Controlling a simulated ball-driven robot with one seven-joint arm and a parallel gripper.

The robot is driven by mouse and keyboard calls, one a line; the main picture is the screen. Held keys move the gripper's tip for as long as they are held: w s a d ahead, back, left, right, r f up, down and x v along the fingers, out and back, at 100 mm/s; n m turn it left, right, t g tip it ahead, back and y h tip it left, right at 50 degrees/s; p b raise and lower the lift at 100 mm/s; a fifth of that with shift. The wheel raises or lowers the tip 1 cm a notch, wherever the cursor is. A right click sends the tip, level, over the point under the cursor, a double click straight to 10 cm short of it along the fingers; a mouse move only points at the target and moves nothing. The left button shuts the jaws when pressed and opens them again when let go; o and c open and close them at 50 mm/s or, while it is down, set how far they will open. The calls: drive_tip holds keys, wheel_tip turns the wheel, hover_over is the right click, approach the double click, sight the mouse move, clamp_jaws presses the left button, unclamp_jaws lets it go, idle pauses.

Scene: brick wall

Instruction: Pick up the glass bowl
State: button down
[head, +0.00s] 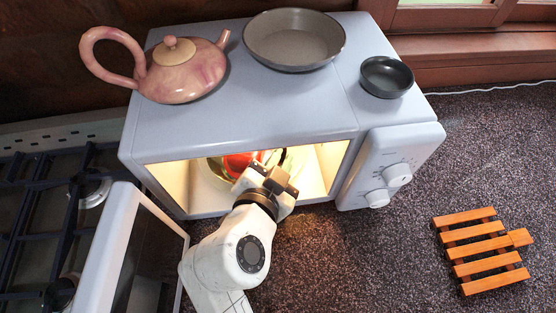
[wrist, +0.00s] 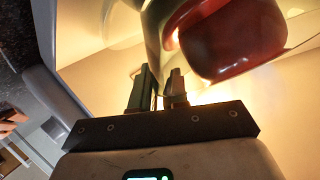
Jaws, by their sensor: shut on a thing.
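The glass bowl (head: 293,164) is inside the lit, open microwave, mostly hidden behind my gripper and the microwave's top. A glossy red thing (head: 238,163) shows with it; I cannot tell whether it lies in the bowl or behind it. My gripper (head: 268,165) reaches in through the front opening. In the wrist view, my two dark fingers (wrist: 158,82) are close together at the bowl's clear glass edge (wrist: 152,36), shut on it. The red thing (wrist: 235,42) fills the upper right there. The bowl's base is hidden.
On top of the white microwave (head: 250,112) stand a pink teapot (head: 184,78), a grey pan (head: 295,45) and a small dark bowl (head: 386,77). The microwave's door (head: 110,245) hangs open at left, beside a stove (head: 45,220). A wooden trivet (head: 482,252) lies at right on clear counter.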

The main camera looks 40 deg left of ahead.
drive_tip(key=c, duration=1.1)
unclamp_jaws()
drive_tip(key=shift+s, duration=0.1)
drive_tip(key=b+v, duration=0.2)
drive_tip(key=v, duration=0.8)
drive_tip(key=shift+s+d+r, duration=0.1)
drive_tip(key=shift+s+d, duration=0.15)
